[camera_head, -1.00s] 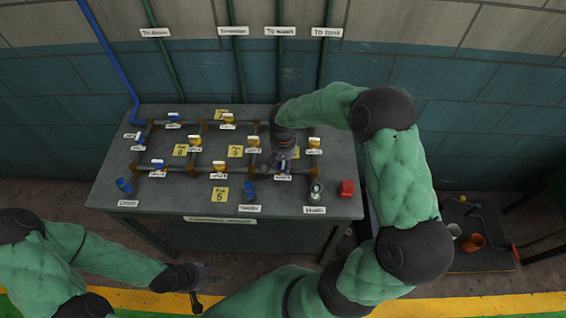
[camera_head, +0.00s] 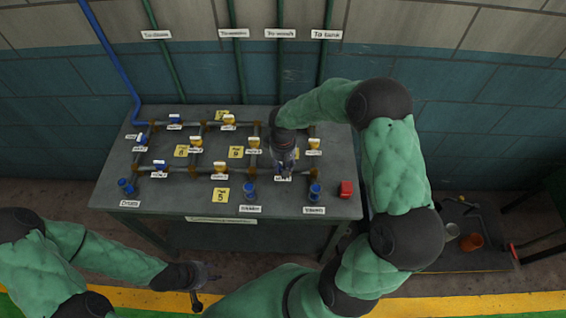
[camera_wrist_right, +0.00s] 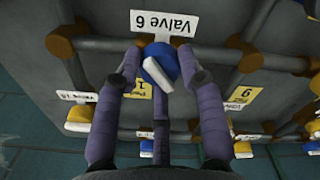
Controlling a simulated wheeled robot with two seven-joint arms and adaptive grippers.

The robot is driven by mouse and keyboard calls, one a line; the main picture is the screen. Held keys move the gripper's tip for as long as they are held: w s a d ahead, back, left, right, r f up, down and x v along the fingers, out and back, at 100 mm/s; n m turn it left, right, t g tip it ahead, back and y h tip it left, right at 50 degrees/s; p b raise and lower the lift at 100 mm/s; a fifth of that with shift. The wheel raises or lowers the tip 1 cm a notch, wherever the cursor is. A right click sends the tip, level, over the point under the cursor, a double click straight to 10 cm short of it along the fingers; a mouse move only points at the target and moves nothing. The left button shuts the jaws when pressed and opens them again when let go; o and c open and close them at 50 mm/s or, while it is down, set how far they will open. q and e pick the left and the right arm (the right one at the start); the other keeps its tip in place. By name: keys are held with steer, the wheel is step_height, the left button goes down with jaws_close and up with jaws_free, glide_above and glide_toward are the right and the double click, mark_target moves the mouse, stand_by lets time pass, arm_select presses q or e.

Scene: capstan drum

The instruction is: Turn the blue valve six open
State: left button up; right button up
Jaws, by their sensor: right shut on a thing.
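Blue valve six shows in the right wrist view as a blue round body (camera_wrist_right: 160,64) with a white lever (camera_wrist_right: 157,76), below an upside-down "Valve 6" label (camera_wrist_right: 163,23). My right gripper (camera_wrist_right: 161,56) has a purple-grey finger on each side of it and is shut on it. In the head view my right gripper (camera_head: 284,168) comes down on the right part of the bench and hides most of this valve. My left gripper (camera_head: 206,290) is open and empty in front of the bench, low in the picture.
The grey bench (camera_head: 180,225) carries pipes with several blue and yellow valves. Blue outlets (camera_head: 250,191) stand along its front edge, the right one (camera_head: 315,191) near my right gripper. A tray with an orange cup (camera_head: 472,241) is at far right.

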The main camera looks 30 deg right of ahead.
steer(key=n+p, duration=0.1)
steer(key=n, duration=0.4)
steer(key=shift+p, duration=0.35)
steer(key=n+p, duration=0.1)
steer(key=n, duration=0.4)
steer(key=shift+p, duration=0.4)
steer(key=o, duration=1.2)
steer(key=shift+c, duration=0.2)
step_height(320, 180, up, 12)
